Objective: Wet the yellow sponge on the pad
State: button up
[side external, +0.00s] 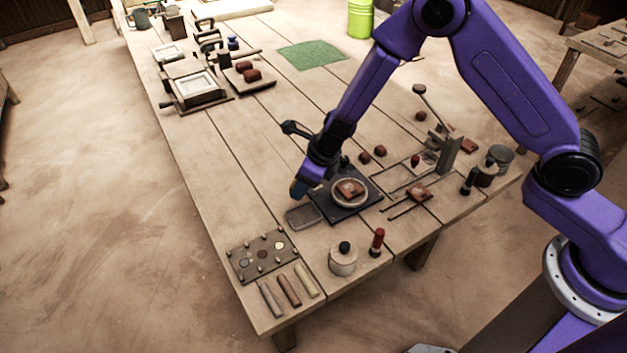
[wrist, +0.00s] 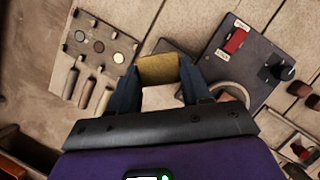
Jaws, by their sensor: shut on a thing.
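The yellow sponge (wrist: 158,69) is between the fingertips of my gripper (wrist: 160,84) in the wrist view. My gripper is shut on it. In the side view my gripper (side external: 298,189) points down just above the far end of a shallow grey rectangular tray (side external: 303,216), which looks like the pad. The tray also shows behind the sponge in the wrist view (wrist: 180,50), partly hidden by it. The sponge seems to be over the tray; I cannot tell whether it touches. In the side view the fingers mostly hide the sponge.
A dark board (side external: 342,211) with a pale ring (side external: 336,199) and red-brown tile stands right of the tray. A plate of small discs (side external: 262,256) and several sticks lie at the near left corner. A round pot (side external: 343,263) and red-topped tool (side external: 377,242) stand in front.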

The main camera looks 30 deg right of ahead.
jog(key=n, duration=0.1)
jog(key=w+n+g, duration=0.1)
jog(key=shift+a+f+n+y, duration=0.1)
jog(key=shift+f+n+y, duration=0.2)
jog(key=shift+f, duration=0.1)
jog(key=shift+w+f+n+g, duration=0.1)
jog(key=shift+f+n+g, duration=0.1)
jog(key=shift+n, duration=0.4)
jog(key=shift+w+f+n+g, duration=0.1)
jog(key=shift+f+n, duration=0.05)
jog(key=shift+n, duration=0.45)
jog(key=n, duration=0.1)
jog(key=d+f+n+g+y, duration=0.1)
jog(key=n, duration=0.1)
jog(key=shift+s+d+f+n+g, duration=0.1)
jog(key=shift+d+f+n+g, duration=0.3)
jog(key=shift+n, duration=0.5)
jog(key=shift+f, duration=2.85)
jog(key=shift+f, duration=0.6)
jog(key=shift+r, duration=0.1)
jog(key=shift+r, duration=3.45)
